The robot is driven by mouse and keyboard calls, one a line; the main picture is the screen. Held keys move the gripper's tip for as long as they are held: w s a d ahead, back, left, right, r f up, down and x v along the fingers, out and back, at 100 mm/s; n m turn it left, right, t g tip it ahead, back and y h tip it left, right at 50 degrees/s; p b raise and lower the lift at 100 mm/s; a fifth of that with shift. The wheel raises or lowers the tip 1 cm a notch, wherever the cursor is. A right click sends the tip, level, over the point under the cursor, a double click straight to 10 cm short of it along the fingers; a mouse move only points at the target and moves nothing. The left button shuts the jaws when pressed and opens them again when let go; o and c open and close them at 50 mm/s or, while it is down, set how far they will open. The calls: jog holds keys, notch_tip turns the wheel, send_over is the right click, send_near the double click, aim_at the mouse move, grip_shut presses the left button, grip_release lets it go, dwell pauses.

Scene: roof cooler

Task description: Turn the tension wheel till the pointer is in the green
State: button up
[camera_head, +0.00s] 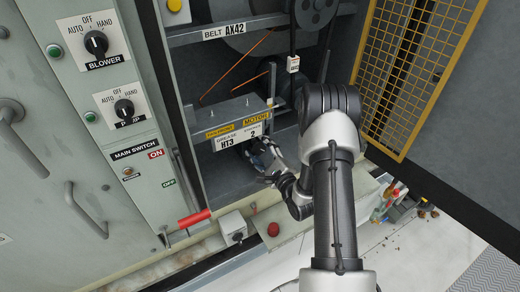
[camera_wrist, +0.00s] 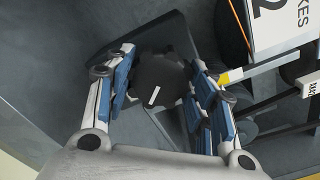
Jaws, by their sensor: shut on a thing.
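A dark, round, knob-like wheel (camera_wrist: 163,74) with a short white mark on it shows in the wrist view; I take it to be the tension wheel. My gripper (camera_wrist: 158,68) has its blue-padded fingers on either side of the wheel and is shut on it. In the head view my gripper (camera_head: 262,157) reaches into the open cabinet bay, under the labelled bracket (camera_head: 232,128). The wheel is hidden behind the gripper and bracket there. I cannot make out the pointer or a green zone in either view.
The grey panel with the blower switch (camera_head: 96,43) and a red handle (camera_head: 194,218) stand at the left. A yellow mesh guard (camera_head: 418,65) is at the right. Belt and pulleys (camera_head: 314,14) are above the bracket. A small grey box (camera_head: 233,226) is below.

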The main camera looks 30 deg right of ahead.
dwell(0.4)
jog(key=o, duration=1.1)
jog(key=shift+c, duration=0.2)
jog(key=s, duration=1.2)
jog(key=shift+d, duration=0.2)
